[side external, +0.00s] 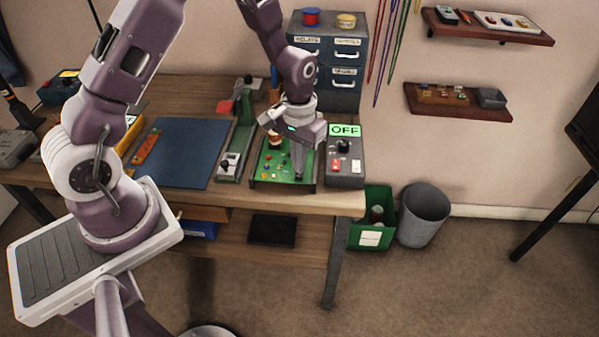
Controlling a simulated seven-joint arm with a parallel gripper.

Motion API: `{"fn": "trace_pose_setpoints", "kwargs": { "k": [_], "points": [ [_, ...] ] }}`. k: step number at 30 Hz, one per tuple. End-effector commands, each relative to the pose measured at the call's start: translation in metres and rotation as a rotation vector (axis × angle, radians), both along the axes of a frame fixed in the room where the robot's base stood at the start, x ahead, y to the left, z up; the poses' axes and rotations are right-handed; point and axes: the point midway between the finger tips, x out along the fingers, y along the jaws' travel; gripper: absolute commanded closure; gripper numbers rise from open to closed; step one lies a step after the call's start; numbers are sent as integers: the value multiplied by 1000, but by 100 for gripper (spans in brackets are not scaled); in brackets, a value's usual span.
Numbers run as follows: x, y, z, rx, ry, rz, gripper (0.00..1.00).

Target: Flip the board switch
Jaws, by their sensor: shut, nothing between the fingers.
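A green circuit board (270,170) lies in a dark frame near the front edge of the workbench, with small coloured parts on it. My gripper (299,177) is shut and empty, pointing down over the right part of the board. I cannot tell whether the fingertips touch it. The board switch cannot be made out; my gripper hides part of the board. A grey box (345,178) right of the board has a green display reading OFF (345,130), a dark knob (344,146), and red and white buttons.
A blue mat (180,152) and a green upright tool (238,140) stand left of the board. A blue drawer cabinet (341,85) is behind. A green bin (373,222) and grey bin (423,215) are on the floor at right.

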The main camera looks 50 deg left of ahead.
Motion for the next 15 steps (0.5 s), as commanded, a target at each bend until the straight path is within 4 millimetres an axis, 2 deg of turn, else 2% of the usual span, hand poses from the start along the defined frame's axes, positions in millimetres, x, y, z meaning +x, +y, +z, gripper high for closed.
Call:
{"fn": "trace_pose_setpoints", "kwargs": {
  "k": [15],
  "points": [
    [0, 0, -8, 0, 0, 0, 100]
  ]
}}
